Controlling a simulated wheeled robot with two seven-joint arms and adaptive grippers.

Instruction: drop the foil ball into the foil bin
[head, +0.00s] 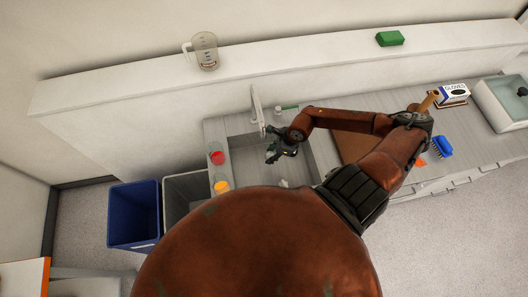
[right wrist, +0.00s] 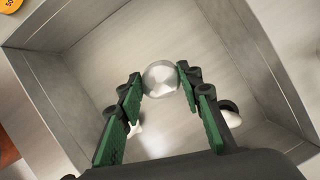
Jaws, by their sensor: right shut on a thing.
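The foil ball (right wrist: 160,78) is a shiny silver ball in the right wrist view, between the fingertips of my right gripper (right wrist: 158,84). The fingers are shut on it. In the head view this gripper (head: 276,153) is above the grey sink basin, and I cannot make out the ball there. A blue bin (head: 133,243) and a grey bin (head: 177,190) stand on the floor at the left end of the counter. I see no label telling which one is the foil bin. My left gripper is not in view.
A red-topped thing (head: 217,158) and an orange-topped thing (head: 221,187) stand between the bins and the sink (head: 240,151). A tall faucet (head: 257,108) rises behind the sink. A measuring jug (head: 206,52) stands on the ledge. Pale things lie in the sink.

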